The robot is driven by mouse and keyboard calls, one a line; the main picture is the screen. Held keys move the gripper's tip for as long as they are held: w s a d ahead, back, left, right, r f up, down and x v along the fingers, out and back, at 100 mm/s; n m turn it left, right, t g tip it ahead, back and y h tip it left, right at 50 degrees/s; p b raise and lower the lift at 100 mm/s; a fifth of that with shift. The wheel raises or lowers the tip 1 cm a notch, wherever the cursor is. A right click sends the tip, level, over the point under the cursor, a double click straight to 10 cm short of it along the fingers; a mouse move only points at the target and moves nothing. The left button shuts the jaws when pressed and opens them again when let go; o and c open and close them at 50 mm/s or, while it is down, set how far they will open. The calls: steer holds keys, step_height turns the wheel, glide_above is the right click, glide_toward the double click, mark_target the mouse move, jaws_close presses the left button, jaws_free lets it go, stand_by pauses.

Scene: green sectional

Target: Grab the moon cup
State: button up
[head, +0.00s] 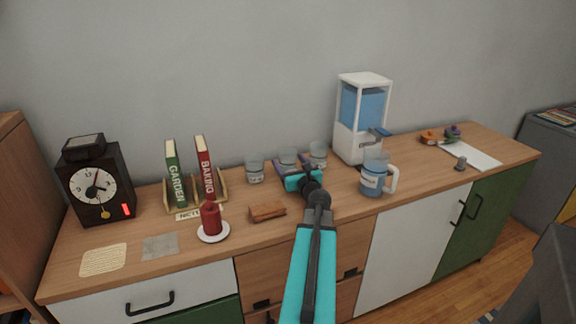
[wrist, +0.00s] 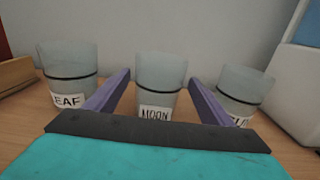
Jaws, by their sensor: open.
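The moon cup (wrist: 160,80) is a grey translucent cup with a dark band and a white label reading MOON. It stands upright in the middle of the wrist view. In the head view it is the middle cup (head: 288,156) of three, partly hidden by my gripper. My gripper (wrist: 158,92) is open, its two purple fingers reaching forward on either side of the moon cup's lower part. I cannot tell whether they touch it. In the head view my gripper (head: 292,166) is at the row of cups.
A cup labelled LEAF (wrist: 68,72) stands left of the moon cup, and another cup (wrist: 243,92) with a partly hidden label stands right. A brown wallet-like object (head: 267,211) lies in front.

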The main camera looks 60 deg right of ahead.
mark_target(285, 149)
steer(key=shift+w+d, duration=0.1)
steer(key=shift+p+x, duration=0.4)
steer(key=shift+x, duration=2.05)
steer(key=c, duration=1.1)
steer(key=shift+r, duration=1.7)
steer(key=s+a, duration=0.1)
steer(key=s, duration=0.4)
steer(key=s+a+r, duration=0.1)
steer(key=s+a, duration=0.1)
steer(key=s, duration=0.3)
steer(key=s+a, duration=0.2)
steer(key=s, duration=0.3)
steer(key=shift+s+r+b, duration=0.1)
steer(key=shift+r+b, duration=0.2)
steer(key=shift+b, duration=0.05)
